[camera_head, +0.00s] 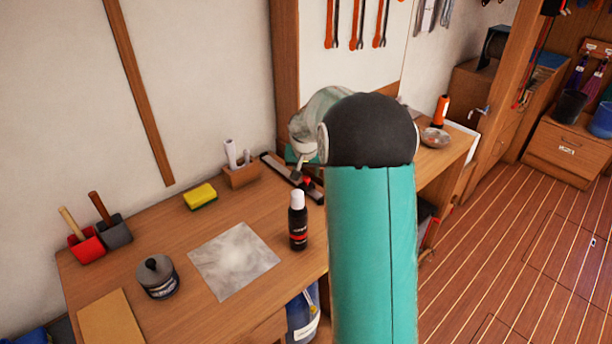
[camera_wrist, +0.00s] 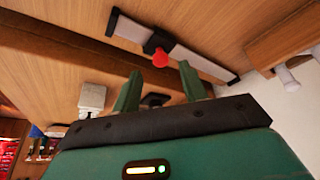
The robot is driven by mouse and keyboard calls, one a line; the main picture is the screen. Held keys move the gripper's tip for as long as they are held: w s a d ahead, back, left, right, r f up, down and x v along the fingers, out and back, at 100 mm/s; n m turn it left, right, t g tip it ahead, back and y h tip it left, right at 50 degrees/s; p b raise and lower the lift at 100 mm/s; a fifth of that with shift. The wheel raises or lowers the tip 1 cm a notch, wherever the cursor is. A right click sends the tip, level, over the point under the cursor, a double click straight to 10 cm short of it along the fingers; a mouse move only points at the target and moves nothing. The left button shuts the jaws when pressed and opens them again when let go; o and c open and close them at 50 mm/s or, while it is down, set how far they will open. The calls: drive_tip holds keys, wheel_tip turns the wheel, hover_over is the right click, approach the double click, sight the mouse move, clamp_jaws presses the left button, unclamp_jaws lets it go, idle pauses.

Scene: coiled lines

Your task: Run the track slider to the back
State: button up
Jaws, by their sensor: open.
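The track (camera_head: 275,163) is a flat grey rail with dark ends, lying on the wooden bench. It also shows in the wrist view (camera_wrist: 205,66). Its slider is a dark block with a red knob (camera_head: 307,182), partway along the rail; the knob shows clearly in the wrist view (camera_wrist: 160,57). My gripper (camera_wrist: 160,80) is open, with its two green fingers apart and nothing between them. In the wrist view the knob appears just past the fingertips, near the gap; I cannot tell any contact. In the head view my arm hides most of the gripper.
A black bottle (camera_head: 298,222) stands near the rail. A wooden holder with white rolls (camera_head: 241,174) and a yellow sponge (camera_head: 200,196) lie to the left. A jar (camera_head: 157,278) and a grey sheet (camera_head: 233,260) lie nearer. An orange-topped can (camera_head: 441,110) stands further right.

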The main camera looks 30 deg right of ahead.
sight(306, 178)
drive_tip(key=shift+x, duration=1.65)
drive_tip(key=shift+c, duration=0.4)
clamp_jaws()
drive_tip(key=shift+w, duration=0.1)
drive_tip(key=w+a, duration=0.1)
drive_tip(key=w, duration=0.5)
drive_tip(key=w+a, duration=0.1)
drive_tip(key=w, duration=1.2)
drive_tip(key=shift+w+a, duration=0.4)
